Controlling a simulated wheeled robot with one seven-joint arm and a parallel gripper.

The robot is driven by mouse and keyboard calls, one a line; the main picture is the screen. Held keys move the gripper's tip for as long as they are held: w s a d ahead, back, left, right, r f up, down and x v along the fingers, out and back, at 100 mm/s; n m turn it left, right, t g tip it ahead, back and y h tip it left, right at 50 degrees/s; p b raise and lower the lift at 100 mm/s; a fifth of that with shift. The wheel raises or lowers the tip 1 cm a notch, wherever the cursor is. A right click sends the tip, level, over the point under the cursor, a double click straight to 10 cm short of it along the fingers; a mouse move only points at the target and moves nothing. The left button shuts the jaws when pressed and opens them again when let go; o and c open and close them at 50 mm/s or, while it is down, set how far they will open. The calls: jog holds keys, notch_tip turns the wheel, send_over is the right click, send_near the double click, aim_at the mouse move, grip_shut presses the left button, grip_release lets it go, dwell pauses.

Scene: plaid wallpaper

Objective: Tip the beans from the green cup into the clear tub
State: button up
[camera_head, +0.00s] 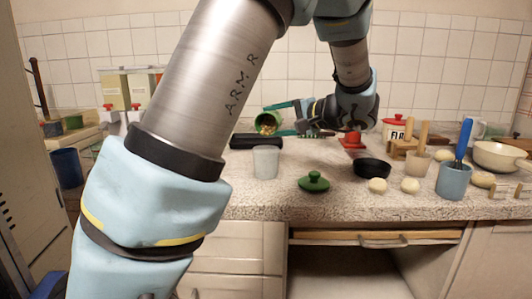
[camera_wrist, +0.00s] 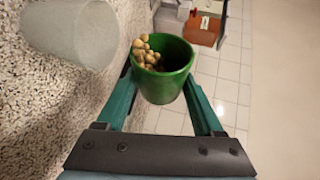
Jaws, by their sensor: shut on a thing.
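The green cup (camera_head: 268,123) is tilted on its side, its mouth toward the lower left in the head view. Tan beans (camera_wrist: 147,54) lie inside at its mouth in the wrist view. My gripper (camera_head: 285,118) is shut on the green cup (camera_wrist: 163,82), with a teal finger on each side of it. The clear tub (camera_head: 265,163) stands upright on the counter, below the cup in the head view. It also shows at the upper left of the wrist view (camera_wrist: 75,30), apart from the cup. The tub's inside is hard to make out.
A green lid (camera_head: 314,182) and a black bowl (camera_head: 372,168) sit right of the tub, with pale round pieces (camera_head: 377,185) nearby. A blue cup (camera_head: 453,180) holding a blue-handled tool stands farther right. A dark flat object (camera_head: 252,141) lies behind the tub.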

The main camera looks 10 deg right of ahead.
jog(key=shift+s+a+r+n+t+b, duration=0.15)
jog(key=shift+n+t+b, duration=0.3)
jog(key=shift+b, duration=1.3)
jog(key=shift+s+f+n+t+b, duration=0.45)
jog(key=shift+n+b, duration=0.3)
jog(key=shift+b, duration=1.95)
jog(key=shift+a+n+y+b, duration=0.1)
jog(key=shift+n+y+b, duration=0.2)
jog(key=shift+b, duration=0.7)
dwell(0.5)
jog(key=r+p, duration=0.1)
jog(key=p, duration=0.1)
jog(key=shift+w+p, duration=0.15)
jog(key=shift+p, duration=0.25)
jog(key=m+p, duration=0.1)
jog(key=p, duration=0.1)
jog(key=r+g+p, duration=0.1)
jog(key=p, duration=0.2)
jog(key=shift+w+r+m+p, duration=0.1)
jog(key=shift+w+m+p, duration=0.2)
jog(key=shift+m, duration=0.1)
jog(key=shift+p, duration=0.9)
jog(key=shift+w+d+f+m+g+p, duration=0.2)
jog(key=shift+f+m+g+p, duration=0.2)
jog(key=shift+m+p, duration=0.15)
jog(key=shift+f, duration=0.35)
